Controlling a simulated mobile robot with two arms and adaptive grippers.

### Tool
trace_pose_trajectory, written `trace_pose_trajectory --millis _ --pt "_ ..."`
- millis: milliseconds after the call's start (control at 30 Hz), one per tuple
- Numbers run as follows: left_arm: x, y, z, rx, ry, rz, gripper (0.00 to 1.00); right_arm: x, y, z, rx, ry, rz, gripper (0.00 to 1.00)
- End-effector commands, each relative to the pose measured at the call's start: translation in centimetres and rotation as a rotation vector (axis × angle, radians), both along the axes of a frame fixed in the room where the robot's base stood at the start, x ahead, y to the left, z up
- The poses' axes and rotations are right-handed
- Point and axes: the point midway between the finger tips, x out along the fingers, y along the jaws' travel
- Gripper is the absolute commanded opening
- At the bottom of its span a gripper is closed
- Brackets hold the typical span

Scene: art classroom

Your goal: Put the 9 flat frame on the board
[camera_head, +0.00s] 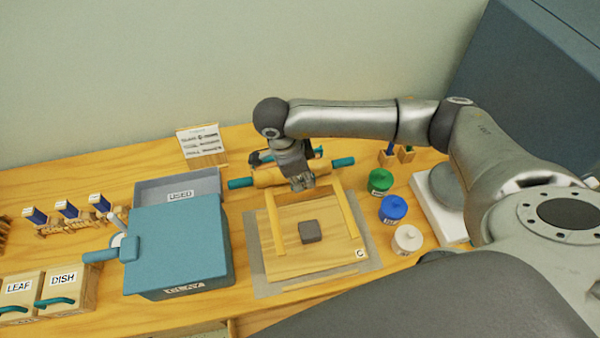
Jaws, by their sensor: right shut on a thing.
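The board (333,255), a light wooden square marked C, lies on a grey mat (375,262) on the table. A dark grey block (310,231) rests in its middle. A pale wooden frame shows as a left rail (273,222) and a right rail (349,215), one on each side of the block. Its far part is largely hidden by my right gripper (302,185). That gripper points down at the far side and is shut on the frame. Whether the frame touches the board, I cannot tell. I cannot read a 9 on it. My left gripper is not in view.
A rolling pin (270,178) with teal handles lies just behind the gripper. Green (380,181), blue (393,209) and white (407,238) jars stand right of the mat. A blue clay box (178,240) and a grey USED tray (207,184) stand left.

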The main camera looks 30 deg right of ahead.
Motion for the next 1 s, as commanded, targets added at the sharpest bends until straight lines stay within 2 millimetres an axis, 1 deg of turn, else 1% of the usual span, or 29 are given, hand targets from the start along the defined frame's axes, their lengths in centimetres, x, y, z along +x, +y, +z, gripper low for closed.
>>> trace_pose_trajectory --millis 33,400,700,833,1000 --pt "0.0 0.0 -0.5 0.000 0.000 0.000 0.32 0.0 0.0 -0.7 0.000 0.001 0.000 0.00" --pt "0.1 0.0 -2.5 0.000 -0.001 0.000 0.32 0.0 0.0 -4.4 -0.001 0.001 0.001 0.00" --pt "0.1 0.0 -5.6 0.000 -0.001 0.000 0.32 0.0 0.0 -7.6 -0.001 0.000 0.001 0.00" --pt "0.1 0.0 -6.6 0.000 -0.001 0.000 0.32 0.0 0.0 -8.7 -0.001 0.000 0.000 0.00" --pt "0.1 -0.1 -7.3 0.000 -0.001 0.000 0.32 0.0 0.0 -9.4 0.000 0.000 0.000 0.00"
